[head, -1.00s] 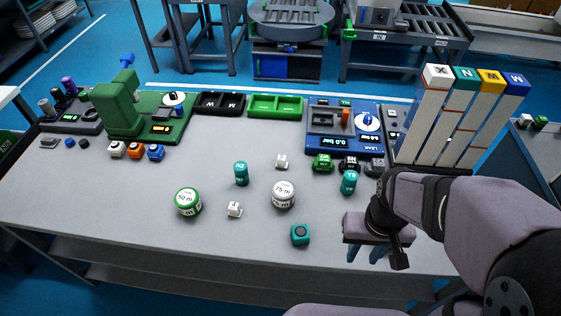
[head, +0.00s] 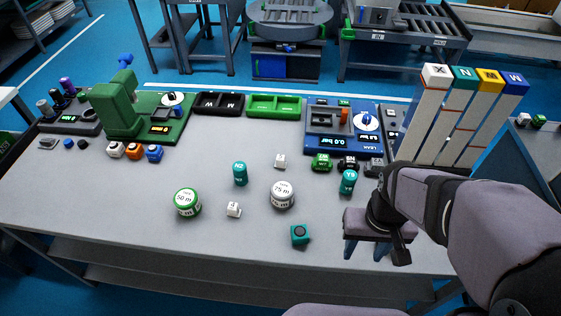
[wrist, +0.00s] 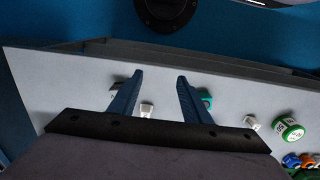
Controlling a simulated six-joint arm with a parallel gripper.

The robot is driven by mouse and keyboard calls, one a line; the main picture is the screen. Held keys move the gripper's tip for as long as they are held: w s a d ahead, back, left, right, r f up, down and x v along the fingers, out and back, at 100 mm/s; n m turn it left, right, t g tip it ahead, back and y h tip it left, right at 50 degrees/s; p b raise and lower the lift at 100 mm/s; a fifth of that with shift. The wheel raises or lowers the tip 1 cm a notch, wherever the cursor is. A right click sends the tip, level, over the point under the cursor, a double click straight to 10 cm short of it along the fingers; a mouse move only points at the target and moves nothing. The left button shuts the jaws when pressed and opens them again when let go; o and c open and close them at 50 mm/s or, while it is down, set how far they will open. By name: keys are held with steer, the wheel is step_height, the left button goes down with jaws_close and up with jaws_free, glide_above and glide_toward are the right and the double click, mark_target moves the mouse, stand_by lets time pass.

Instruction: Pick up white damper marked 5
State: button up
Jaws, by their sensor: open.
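Two small white blocks stand on the grey table in the head view: one near the middle front (head: 233,209) and one farther back (head: 280,160). The front one carries a dark mark on top; I cannot surely read either mark as 5. My gripper (head: 366,250) is open and empty, above the front right of the table, to the right of both blocks and apart from them. In the wrist view, its blue fingers (wrist: 157,98) stand apart. One white block (wrist: 147,110) shows between them, another (wrist: 251,122) at right; the gripper touches neither.
A green-rimmed round weight (head: 187,202), a white-grey round weight (head: 282,194), two teal cylinders (head: 240,173) (head: 348,181) and a teal cube (head: 300,235) stand around the blocks. Green and blue stations (head: 343,143) line the back. The front left table is clear.

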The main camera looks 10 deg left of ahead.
steer(key=w+a+r+t+y+b, duration=0.25)
steer(key=w+a+t, duration=0.85)
steer(key=w+a, duration=1.25)
steer(key=f+h, duration=0.1)
steer(key=f, duration=0.2)
steer(key=f+t+h, duration=0.1)
steer(key=f, duration=0.2)
steer(key=s+f+t+h+b, duration=0.1)
steer(key=f, duration=0.3)
steer(key=shift+s+m+h, duration=0.1)
steer(key=shift+m+h, duration=0.15)
steer(key=shift+m, duration=0.15)
steer(key=shift+t, duration=0.3)
